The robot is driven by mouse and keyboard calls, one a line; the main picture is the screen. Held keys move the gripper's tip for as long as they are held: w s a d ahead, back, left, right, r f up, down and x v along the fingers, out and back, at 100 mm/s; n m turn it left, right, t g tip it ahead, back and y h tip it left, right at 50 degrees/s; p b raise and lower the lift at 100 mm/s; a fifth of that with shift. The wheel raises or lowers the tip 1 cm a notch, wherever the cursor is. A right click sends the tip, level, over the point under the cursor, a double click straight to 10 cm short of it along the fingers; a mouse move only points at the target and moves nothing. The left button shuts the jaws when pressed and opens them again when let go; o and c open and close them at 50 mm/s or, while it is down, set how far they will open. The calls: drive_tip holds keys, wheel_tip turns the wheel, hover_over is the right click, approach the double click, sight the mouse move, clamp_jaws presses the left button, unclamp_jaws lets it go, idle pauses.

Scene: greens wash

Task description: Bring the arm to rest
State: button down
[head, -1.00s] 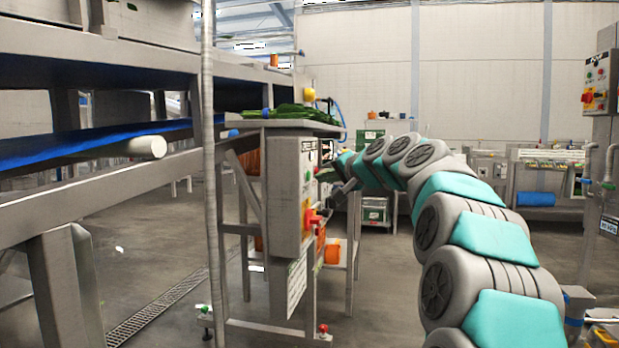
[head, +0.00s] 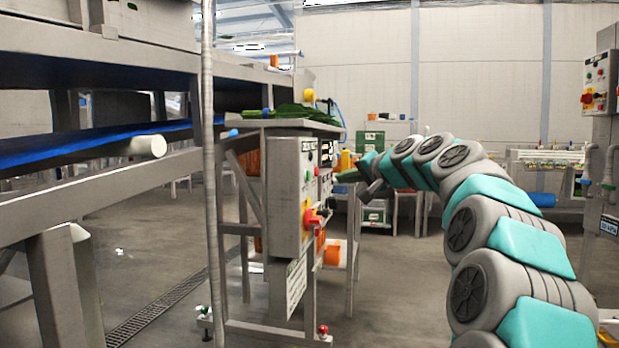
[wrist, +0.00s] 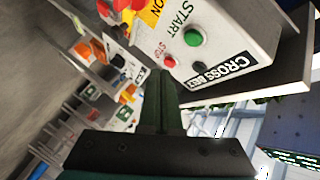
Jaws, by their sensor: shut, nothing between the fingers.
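My gripper (wrist: 160,78) is shut and empty in the wrist view, its dark green fingers together. In the head view my arm arches in from the lower right, and my gripper (head: 350,176) is small, just right of the grey control box (head: 284,190). The wrist view shows the box's panel (wrist: 232,40) beyond the fingertips, with a green START button (wrist: 193,38), a red STOP button (wrist: 169,61) and a CROSS BELT label. I cannot tell the exact gap between fingertips and panel; no contact is visible.
A table (head: 300,124) with leafy greens (head: 300,112) stands behind the box. A conveyor with a blue belt (head: 90,146) runs along the left. Green crates (head: 370,140) stand farther back. Another control panel (head: 596,85) is at the right. The floor in the middle is open.

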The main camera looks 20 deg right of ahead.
idle(0.3)
drive_tip(key=s+a+f+n+g+y+p, duration=0.1)
drive_tip(key=s+a+f+n+g+p, duration=0.2)
drive_tip(key=s+a+f, duration=0.7)
drive_tip(key=s+a+f+n+g+p, duration=0.25)
drive_tip(key=s+a+f+g, duration=0.4)
drive_tip(key=a, duration=0.65)
drive_tip(key=s+f+n+g+h+p, duration=0.1)
drive_tip(key=s+f, duration=0.4)
drive_tip(key=s, duration=0.6)
drive_tip(key=s+d+f+n+g+h+p, duration=0.1)
drive_tip(key=s+f+g, duration=0.3)
drive_tip(key=s, duration=0.7)
drive_tip(key=s+f+n+g+h+p, duration=0.1)
drive_tip(key=s+f+g+h, duration=0.1)
drive_tip(key=s+f, duration=0.6)
drive_tip(key=s, duration=0.3)
drive_tip(key=shift+d+f+n, duration=0.25)
drive_tip(key=shift+n, duration=0.1)
